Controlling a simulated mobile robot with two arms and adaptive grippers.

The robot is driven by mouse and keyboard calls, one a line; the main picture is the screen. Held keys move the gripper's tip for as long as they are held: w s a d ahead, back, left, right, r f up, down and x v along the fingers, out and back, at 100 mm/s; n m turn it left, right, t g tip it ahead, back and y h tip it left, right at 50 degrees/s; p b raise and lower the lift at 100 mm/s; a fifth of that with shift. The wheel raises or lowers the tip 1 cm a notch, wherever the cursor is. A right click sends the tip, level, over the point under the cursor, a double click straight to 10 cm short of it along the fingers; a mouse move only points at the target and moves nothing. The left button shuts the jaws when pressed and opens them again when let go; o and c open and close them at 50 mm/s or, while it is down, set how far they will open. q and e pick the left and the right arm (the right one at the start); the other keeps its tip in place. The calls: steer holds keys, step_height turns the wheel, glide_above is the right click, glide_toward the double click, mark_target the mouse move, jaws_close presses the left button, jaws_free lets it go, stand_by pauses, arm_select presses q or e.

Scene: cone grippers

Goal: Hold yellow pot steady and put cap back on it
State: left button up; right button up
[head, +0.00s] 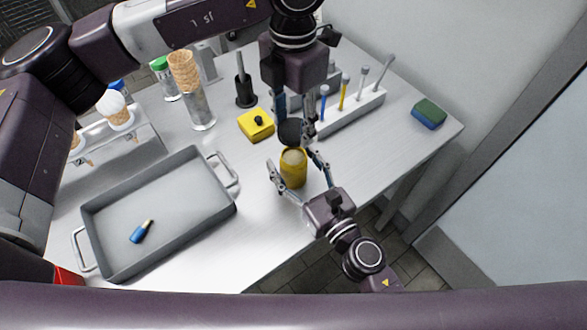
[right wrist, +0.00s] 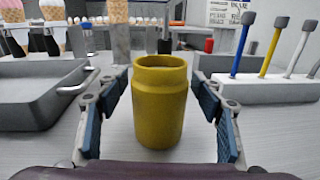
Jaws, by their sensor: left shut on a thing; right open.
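The yellow pot (head: 293,172) stands upright and uncapped on the table; its open rim shows in the right wrist view (right wrist: 160,112). My right gripper (head: 291,161) is open, with one finger on each side of the pot. In the right wrist view a gap shows between each finger and the pot. My left gripper (head: 295,119) points down just behind the pot and is shut on the dark round cap (head: 290,132). The cap is in the air, above and behind the rim, apart from it. The cap does not show in the right wrist view.
A yellow block (head: 256,125) with a black knob lies behind the pot. A white rack (head: 352,114) of coloured tools is behind right. A sponge (head: 429,114) lies far right. Table is clear right of the pot.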

jaws_close()
arm_select(q)
glide_above(293, 159)
steer(key=shift+f, duration=2.5)
steer(key=shift+f, duration=0.1)
steer(key=shift+f, duration=0.8)
steer(key=shift+f, duration=0.55)
